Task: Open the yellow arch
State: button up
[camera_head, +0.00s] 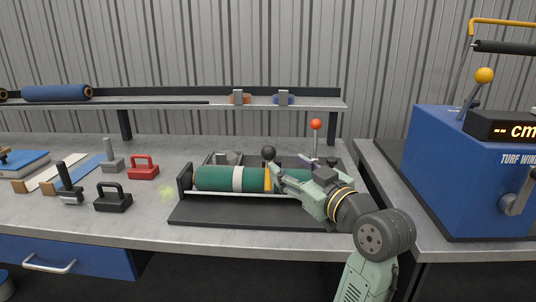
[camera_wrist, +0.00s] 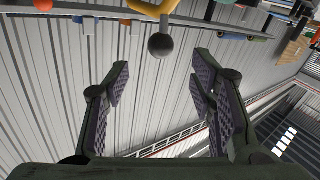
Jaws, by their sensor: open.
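The yellow arch (camera_head: 268,180) spans the green roll (camera_head: 215,179), which lies in a dark cradle on the bench. A black ball knob (camera_head: 268,152) stands at the top of the arch. In the wrist view the yellow arch (camera_wrist: 154,8) shows at the top edge, with its black knob (camera_wrist: 160,46) below it. My gripper (camera_wrist: 160,75) is open and empty. The knob appears beyond the fingertips, roughly midway between them and not gripped. In the head view my gripper (camera_head: 281,176) is just right of the arch and hides the right part of the roll.
A lever with a red ball (camera_head: 316,125) rises behind my arm. A shelf (camera_head: 190,104) runs along the back. Black (camera_head: 113,200) and red (camera_head: 143,170) handled blocks stand left on the bench. The blue winder (camera_head: 465,175) with a yellow-knobbed lever stands at the right.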

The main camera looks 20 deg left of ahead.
aim_at(273, 155)
jog(key=p+x, duration=0.2)
jog(key=x, duration=0.8)
jog(key=shift+s, duration=0.1)
jog(key=shift+c, duration=0.6)
grip_shut()
